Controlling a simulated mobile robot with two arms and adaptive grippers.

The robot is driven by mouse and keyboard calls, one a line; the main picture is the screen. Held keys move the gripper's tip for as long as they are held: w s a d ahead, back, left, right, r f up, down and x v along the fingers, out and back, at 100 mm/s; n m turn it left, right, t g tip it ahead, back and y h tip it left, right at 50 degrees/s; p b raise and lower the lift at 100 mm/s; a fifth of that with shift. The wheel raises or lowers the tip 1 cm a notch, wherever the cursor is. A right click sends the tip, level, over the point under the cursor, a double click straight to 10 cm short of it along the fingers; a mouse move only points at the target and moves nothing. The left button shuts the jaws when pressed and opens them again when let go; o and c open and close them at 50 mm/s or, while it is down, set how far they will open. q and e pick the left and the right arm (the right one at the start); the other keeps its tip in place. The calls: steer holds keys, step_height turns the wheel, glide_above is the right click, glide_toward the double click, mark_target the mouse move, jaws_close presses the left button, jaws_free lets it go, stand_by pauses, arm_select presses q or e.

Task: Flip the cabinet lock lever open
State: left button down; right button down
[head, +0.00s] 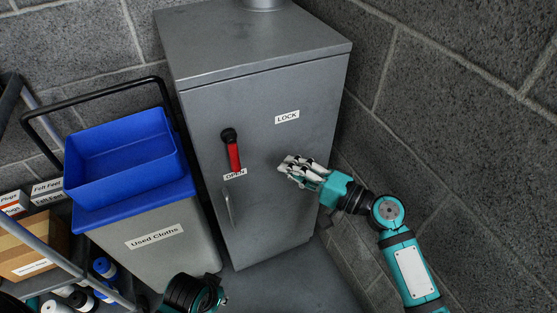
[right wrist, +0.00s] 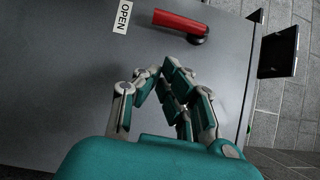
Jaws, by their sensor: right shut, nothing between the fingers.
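The grey cabinet (head: 275,200) stands against the block wall in the head view. Its lock lever (head: 234,156) has a red handle on a black pivot and hangs nearly straight down, its tip at the OPEN label (head: 235,174). The LOCK label (head: 287,117) is up and to the right of the pivot. My right gripper (head: 288,166) is shut and empty, in front of the door to the right of the lever and apart from it. In the right wrist view the lever (right wrist: 168,20) and OPEN label (right wrist: 122,17) lie beyond my fingertips (right wrist: 159,72).
A door handle (head: 228,207) is below the lever. Left of the cabinet stands a grey Used Cloths bin (head: 155,243) with a blue tray (head: 122,160) on it. A shelf rack (head: 62,262) with boxes is at far left. A block wall (head: 440,110) is close on the right.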

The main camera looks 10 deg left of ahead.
arm_select(q)
steer(key=shift+w+d+r, duration=0.1)
steer(key=shift+d+r, duration=0.05)
steer(key=shift+r, duration=0.15)
arm_select(e)
steer(key=v, duration=0.5)
steer(key=shift+w, duration=0.15)
